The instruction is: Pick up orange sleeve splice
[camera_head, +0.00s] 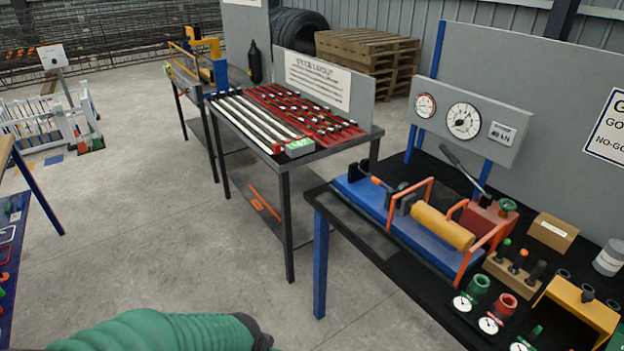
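No piece is clearly marked as the orange sleeve splice. A yellow-orange cylinder (442,226) lies in the blue test bench (400,229) on the right-hand table, between orange frames. Flat orange pieces (264,203) lie on the lower shelf of the middle table. A small orange-red item (4,279) shows on the dark blue mat at the left edge, partly cut off. Neither of my grippers shows. A green ribbed shape with a dark end crosses the bottom edge at left of centre.
The right-hand table (361,238) also holds dial gauges, a wooden block with handled pins, a cardboard box (553,232) and a yellow bracket. The middle table (316,153) carries white bars and a red rack. Bare concrete floor (150,220) lies left of the tables.

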